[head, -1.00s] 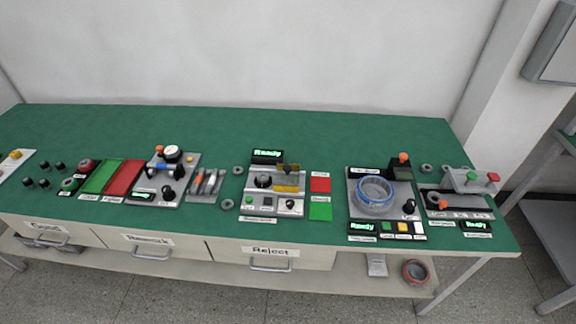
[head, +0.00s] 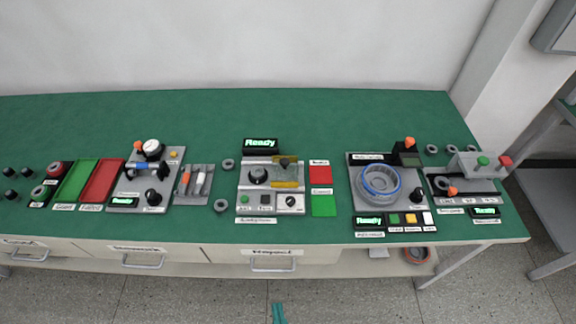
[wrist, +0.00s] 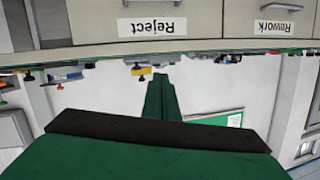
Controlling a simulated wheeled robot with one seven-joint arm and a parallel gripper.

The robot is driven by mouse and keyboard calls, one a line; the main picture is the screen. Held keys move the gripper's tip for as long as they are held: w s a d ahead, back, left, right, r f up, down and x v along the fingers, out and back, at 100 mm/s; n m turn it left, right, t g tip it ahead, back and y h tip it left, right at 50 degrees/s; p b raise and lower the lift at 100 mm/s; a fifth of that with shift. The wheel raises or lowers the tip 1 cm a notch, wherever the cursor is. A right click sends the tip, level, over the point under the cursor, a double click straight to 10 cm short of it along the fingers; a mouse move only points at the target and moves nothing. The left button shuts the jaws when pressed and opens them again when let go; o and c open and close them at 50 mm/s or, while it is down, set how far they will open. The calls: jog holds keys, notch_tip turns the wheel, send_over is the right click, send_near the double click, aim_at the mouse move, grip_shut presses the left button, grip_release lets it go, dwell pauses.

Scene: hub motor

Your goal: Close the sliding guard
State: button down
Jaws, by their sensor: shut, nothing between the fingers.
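The sliding guard (head: 285,173) appears to be the yellow see-through panel on the middle station, with a dark knob on it. It sits on the right part of the grey station plate (head: 244,186). The round black part (head: 258,175) to its left is uncovered. The station display (head: 261,144) reads "Ready". My gripper (head: 279,314) shows as a small green tip at the bottom edge, in front of the bench and well away from the guard. In the wrist view my gripper's green fingers (wrist: 160,97) are together and empty.
A drawer labelled Reject (head: 272,258) is below the middle station and shows upside down in the wrist view. A red pad (head: 320,175) and green pad (head: 323,205) lie right of the station. Loose grey rings (head: 221,205) lie left. The rear bench is clear.

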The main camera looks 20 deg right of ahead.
jog(key=w+d+m+h, duration=0.2)
jog(key=w+d+m, duration=0.6)
jog(key=w, duration=0.5)
jog(key=m+t, duration=0.2)
jog(key=m, duration=0.5)
send_near(295, 176)
jog(key=s+d+r, duration=0.2)
jog(key=d+r, duration=0.1)
jog(key=r, duration=0.1)
jog(key=w, duration=1.1)
jog(key=shift+d+f, duration=0.15)
jog(key=shift+f, duration=0.25)
jog(key=shift+w+a+f, duration=0.15)
jog(key=shift+w+a, duration=0.3)
jog(key=shift+a, duration=0.35)
